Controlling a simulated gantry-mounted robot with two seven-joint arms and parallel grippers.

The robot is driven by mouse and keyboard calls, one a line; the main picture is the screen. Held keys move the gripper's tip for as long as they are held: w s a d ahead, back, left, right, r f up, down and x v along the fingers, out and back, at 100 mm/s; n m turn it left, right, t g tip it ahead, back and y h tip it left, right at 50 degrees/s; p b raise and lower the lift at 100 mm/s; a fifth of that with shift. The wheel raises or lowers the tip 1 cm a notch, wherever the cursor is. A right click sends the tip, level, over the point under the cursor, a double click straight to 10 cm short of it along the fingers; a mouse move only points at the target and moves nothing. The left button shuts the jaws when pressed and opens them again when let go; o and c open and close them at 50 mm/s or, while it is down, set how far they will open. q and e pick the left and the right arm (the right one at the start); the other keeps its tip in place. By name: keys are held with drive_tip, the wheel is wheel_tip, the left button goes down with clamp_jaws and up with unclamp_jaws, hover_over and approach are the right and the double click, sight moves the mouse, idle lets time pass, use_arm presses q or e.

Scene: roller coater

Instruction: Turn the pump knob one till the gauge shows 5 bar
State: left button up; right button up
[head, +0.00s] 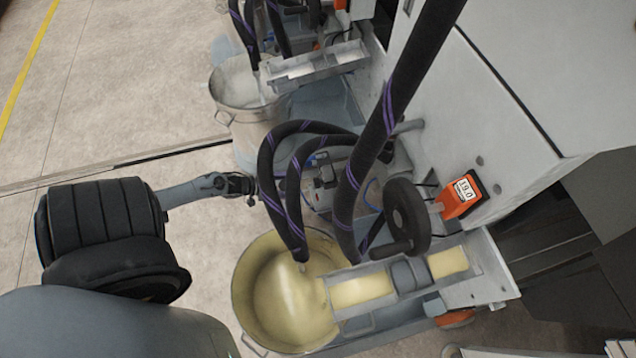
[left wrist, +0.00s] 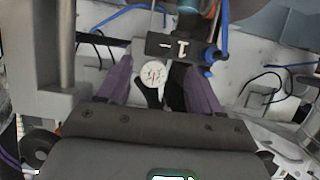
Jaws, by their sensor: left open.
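The pump (head: 322,172) sits among black hoses behind the cream-filled pot in the head view. In the left wrist view a round white gauge (left wrist: 153,75) faces me; its reading is too small to make out. A dark block with white marks (left wrist: 176,46) sits just above it on the pump. Dark parts show beside and below the gauge, but I cannot tell which is the knob. My left gripper (head: 248,186) is left of the pump, by the hoses. In the left wrist view its two purple-grey fingers (left wrist: 160,88) are spread apart on either side of the gauge. I see nothing held between them.
Thick black hoses (head: 266,170) loop close to my left gripper. A metal pot with cream liquid (head: 243,291) stands below, and another pot (head: 236,109) behind. A black handwheel (head: 407,216) and an orange display reading 19.0 (head: 462,193) are at right. Open floor lies left.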

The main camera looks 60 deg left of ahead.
sight(317, 183)
use_arm(q)
drive_tip(key=b+x, duration=0.5)
drive_tip(key=x, duration=0.4)
use_arm(e)
drive_tip(key=f, duration=0.5)
drive_tip(key=shift+s+a+f, duration=0.2)
drive_tip(key=shift+s+f, duration=0.05)
drive_tip(key=shift+f, duration=0.1)
use_arm(q)
drive_tip(key=shift+w+d, duration=0.1)
drive_tip(key=shift+w, duration=0.1)
drive_tip(key=shift+c, duration=0.5)
drive_tip(key=c, duration=1)
use_arm(e)
drive_tip(key=shift+d, duration=0.1)
